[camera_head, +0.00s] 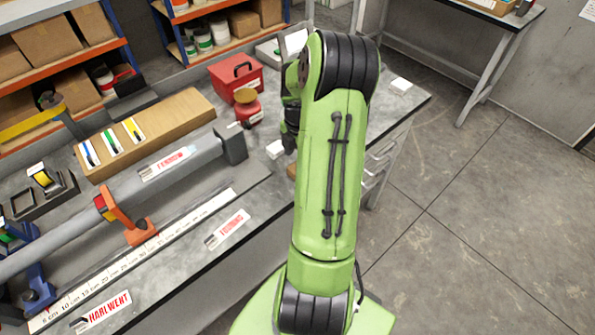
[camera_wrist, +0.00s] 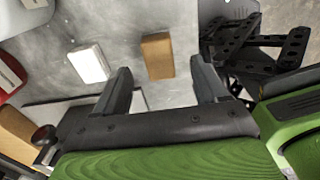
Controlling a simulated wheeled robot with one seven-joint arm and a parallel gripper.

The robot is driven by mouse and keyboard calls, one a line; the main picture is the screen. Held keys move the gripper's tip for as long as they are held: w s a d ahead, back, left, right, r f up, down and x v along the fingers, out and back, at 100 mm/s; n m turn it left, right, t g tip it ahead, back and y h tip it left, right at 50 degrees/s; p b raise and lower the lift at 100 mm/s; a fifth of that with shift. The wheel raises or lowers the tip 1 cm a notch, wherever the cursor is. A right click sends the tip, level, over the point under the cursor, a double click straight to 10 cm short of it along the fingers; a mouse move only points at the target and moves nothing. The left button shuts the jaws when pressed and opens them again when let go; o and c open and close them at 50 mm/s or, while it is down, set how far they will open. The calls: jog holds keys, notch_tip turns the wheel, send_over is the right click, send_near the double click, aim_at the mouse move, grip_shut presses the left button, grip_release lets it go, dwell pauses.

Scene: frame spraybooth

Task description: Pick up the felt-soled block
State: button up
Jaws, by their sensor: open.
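A tan wooden block (camera_wrist: 157,55) lies on the grey bench top in the wrist view. A white block (camera_wrist: 89,64) lies left of it. I cannot see a felt sole on either one. My gripper (camera_wrist: 160,68) is open and empty. In the wrist view the tan block appears between its fingertips, and the white block is outside the left finger. In the head view the white block (camera_head: 275,149) shows left of my arm, and a small part of the tan block (camera_head: 292,172) shows at the arm's edge. My arm hides most of the gripper there.
A long grey clamped tube (camera_head: 120,185) and a white ruler strip (camera_head: 150,245) fill the left bench. Drawers (camera_head: 378,165) sit under the bench's right end.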

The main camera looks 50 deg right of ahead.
notch_tip(320, 180, down, 5)
jog(key=shift+w+f+b, duration=0.1)
jog(key=shift+b, duration=0.2)
jog(key=c, duration=1.1)
